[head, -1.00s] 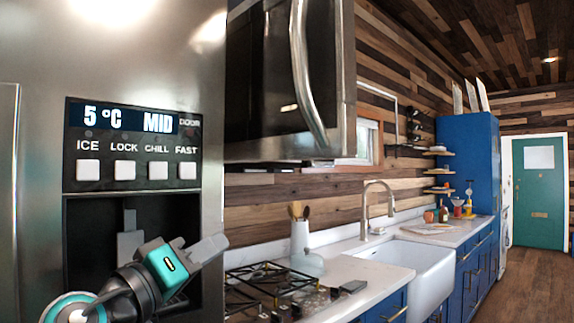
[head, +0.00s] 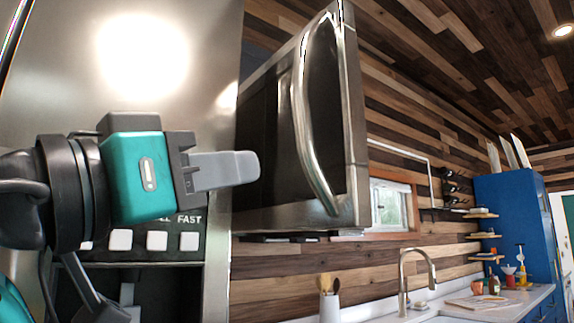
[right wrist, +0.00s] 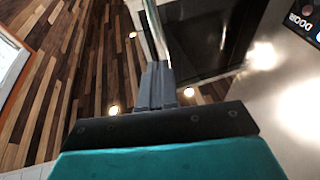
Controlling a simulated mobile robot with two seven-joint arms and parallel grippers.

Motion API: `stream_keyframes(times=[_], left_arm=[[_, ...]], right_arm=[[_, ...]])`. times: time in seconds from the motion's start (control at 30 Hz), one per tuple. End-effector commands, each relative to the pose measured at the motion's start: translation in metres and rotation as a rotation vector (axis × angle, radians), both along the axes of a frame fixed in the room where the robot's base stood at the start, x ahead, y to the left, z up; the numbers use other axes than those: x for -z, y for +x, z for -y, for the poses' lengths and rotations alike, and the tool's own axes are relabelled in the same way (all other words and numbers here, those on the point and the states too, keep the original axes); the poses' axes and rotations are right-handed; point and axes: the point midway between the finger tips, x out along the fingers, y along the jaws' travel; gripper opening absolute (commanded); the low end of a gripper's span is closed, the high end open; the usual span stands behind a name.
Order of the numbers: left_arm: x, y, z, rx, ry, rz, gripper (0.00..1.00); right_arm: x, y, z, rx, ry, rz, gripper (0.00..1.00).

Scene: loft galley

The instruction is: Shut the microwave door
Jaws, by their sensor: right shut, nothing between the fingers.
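The microwave (head: 265,140) hangs at the upper middle of the head view, with a dark glass and steel front. Its door (head: 335,200) carries a long curved steel handle (head: 304,115). From this angle I cannot tell how wide the door stands open. My right gripper (head: 250,168) is shut and empty, its fingers pointing right toward the microwave, and in the picture the tips overlap its left edge. In the right wrist view the shut fingers (right wrist: 157,80) point toward the steel handle (right wrist: 155,30) and the dark door; contact is not clear. My left gripper is not in view.
A steel fridge (head: 215,60) with a button panel stands close on the left, behind my right arm. A utensil jar (head: 330,300) and a tap (head: 405,270) stand on the counter below. The space right of the microwave is free.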

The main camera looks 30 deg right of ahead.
Motion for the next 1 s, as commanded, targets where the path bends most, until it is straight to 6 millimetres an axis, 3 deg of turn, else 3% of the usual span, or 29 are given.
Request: stream_keyframes(times=[0.2,0.4,1.0], left_arm=[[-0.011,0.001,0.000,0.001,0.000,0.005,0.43],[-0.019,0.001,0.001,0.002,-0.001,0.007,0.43],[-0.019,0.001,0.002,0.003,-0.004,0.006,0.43]], right_arm=[[-0.015,0.012,0.043,0.002,0.001,0.000,0.00],[-0.023,0.019,0.066,0.002,-0.003,-0.002,0.00],[-0.023,0.020,0.077,0.004,-0.001,-0.002,0.00]])
